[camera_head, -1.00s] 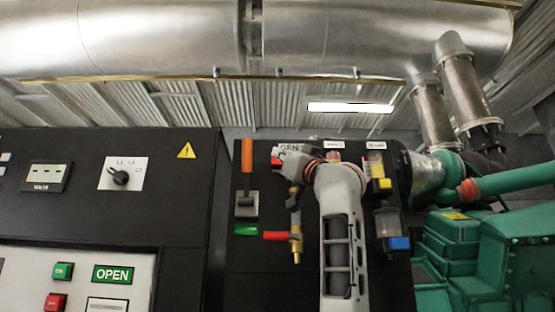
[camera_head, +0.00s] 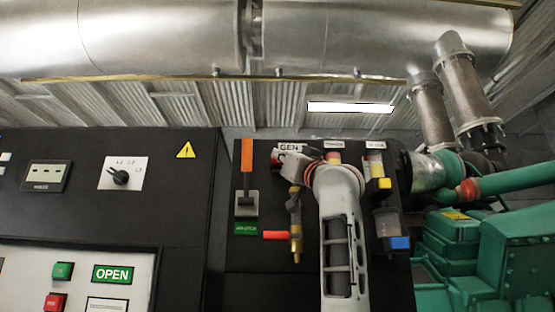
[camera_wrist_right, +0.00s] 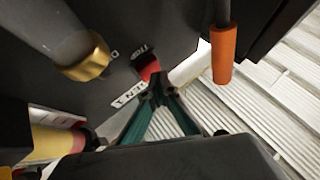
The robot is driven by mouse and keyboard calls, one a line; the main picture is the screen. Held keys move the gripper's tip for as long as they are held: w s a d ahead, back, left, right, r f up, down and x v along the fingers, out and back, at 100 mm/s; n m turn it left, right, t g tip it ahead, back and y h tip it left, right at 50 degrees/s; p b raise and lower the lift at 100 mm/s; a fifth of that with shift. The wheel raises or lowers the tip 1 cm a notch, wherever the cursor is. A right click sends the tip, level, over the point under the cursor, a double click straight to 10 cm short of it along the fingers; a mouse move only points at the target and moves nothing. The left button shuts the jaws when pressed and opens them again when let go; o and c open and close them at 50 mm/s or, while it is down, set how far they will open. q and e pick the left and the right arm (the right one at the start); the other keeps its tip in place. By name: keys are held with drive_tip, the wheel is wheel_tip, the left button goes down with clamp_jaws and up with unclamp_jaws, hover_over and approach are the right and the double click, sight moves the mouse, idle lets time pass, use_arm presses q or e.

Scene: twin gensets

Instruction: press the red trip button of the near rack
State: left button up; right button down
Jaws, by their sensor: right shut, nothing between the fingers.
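The red trip button (camera_wrist_right: 148,68) shows in the right wrist view on a dark panel, beside an upside-down label reading TRIP and a white GEN label (camera_wrist_right: 128,97). In the head view my right gripper (camera_head: 284,160) is at the upper part of the dark rack panel (camera_head: 250,285), just below the GEN label (camera_head: 290,147), and hides the button there. My left gripper is not in view.
An orange-handled lever (camera_head: 246,155) stands just left of my right gripper. A brass valve with a red handle (camera_head: 276,235) is below it. Yellow-and-blue fittings (camera_head: 398,242) are at the right. A control cabinet (camera_head: 110,215) stands left, green machinery (camera_head: 510,250) right.

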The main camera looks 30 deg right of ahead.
idle(0.4)
drive_tip(key=shift+w+d, duration=0.25)
drive_tip(key=shift+w, duration=0.15)
idle(0.4)
idle(0.5)
drive_tip(key=shift+s+a+b, duration=0.5)
drive_tip(key=shift+s+b, duration=0.2)
